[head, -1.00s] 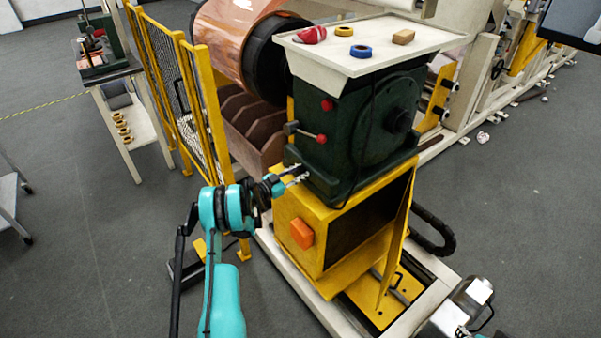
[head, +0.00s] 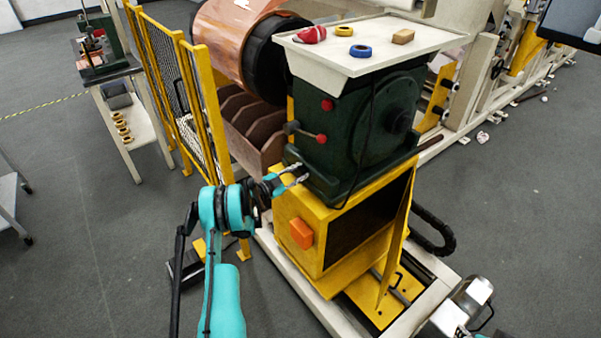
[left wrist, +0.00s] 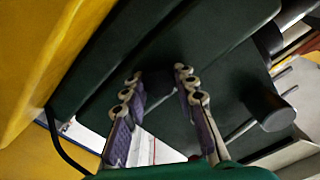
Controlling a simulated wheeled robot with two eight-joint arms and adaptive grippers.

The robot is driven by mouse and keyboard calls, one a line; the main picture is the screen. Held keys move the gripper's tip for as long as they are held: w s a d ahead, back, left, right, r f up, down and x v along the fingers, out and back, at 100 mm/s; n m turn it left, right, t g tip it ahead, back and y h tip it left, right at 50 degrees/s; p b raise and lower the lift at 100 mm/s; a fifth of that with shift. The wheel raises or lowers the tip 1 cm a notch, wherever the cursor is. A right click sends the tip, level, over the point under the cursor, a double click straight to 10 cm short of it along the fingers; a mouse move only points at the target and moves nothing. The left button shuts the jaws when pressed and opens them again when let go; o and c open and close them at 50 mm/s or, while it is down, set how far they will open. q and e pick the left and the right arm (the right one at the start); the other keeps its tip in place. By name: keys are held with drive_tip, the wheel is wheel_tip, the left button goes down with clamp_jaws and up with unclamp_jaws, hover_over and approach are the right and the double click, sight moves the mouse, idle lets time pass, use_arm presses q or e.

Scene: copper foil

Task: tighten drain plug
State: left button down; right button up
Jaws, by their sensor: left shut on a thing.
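The dark drain plug (left wrist: 158,82) sits low on the green gearbox (head: 345,140), between my fingertips in the left wrist view. My left gripper (head: 303,173) is at the gearbox's lower left corner, and it also shows in the left wrist view (left wrist: 160,84). It is shut on the plug, with one finger on each side. In the head view the plug is too small and hidden to make out. How far the plug is screwed in cannot be told. My right gripper is not in view.
The gearbox stands on a yellow base (head: 300,255) with an orange block (head: 301,233) on its front. A yellow fence (head: 208,110) stands to the left. A tray (head: 385,40) with small parts lies on top.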

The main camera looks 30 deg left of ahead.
use_arm(q)
drive_tip(key=c, duration=1.2)
unclamp_jaws()
drive_tip(key=v, duration=1.2)
drive_tip(key=shift+f, duration=0.1)
